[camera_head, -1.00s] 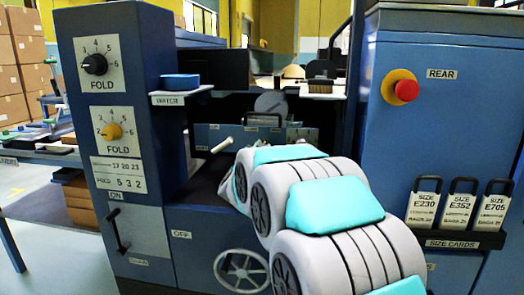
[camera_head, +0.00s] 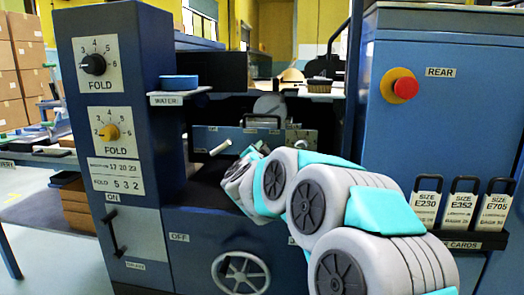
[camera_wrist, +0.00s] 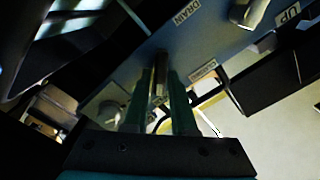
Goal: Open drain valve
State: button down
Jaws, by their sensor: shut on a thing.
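My gripper's two fingers (camera_wrist: 160,108) show in the wrist view, closed on a slim dark bar (camera_wrist: 160,72) that stands between their tips. The bar looks like the drain valve's lever, but it is dim and partly covered by the fingers. A DRAIN label (camera_wrist: 188,12) is on the blue panel beyond it, and a second label (camera_wrist: 204,70) lies nearer to the right finger. In the head view my arm reaches into the blue machine's recess. There the fingers and the held bar are hidden behind my own arm links.
A pale lever (camera_head: 221,147) projects beside my arm. A handwheel (camera_head: 241,272) is below on the machine front. A red stop button (camera_head: 405,88) and the size cards (camera_head: 460,212) are on the right cabinet. The fold-dial panel (camera_head: 112,90) stands left.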

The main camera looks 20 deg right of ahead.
jog(key=c, duration=0.8)
grip_release()
jog(key=shift+s, duration=0.1)
jog(key=shift+v, duration=3.8)
jog(key=shift+a, duration=0.1)
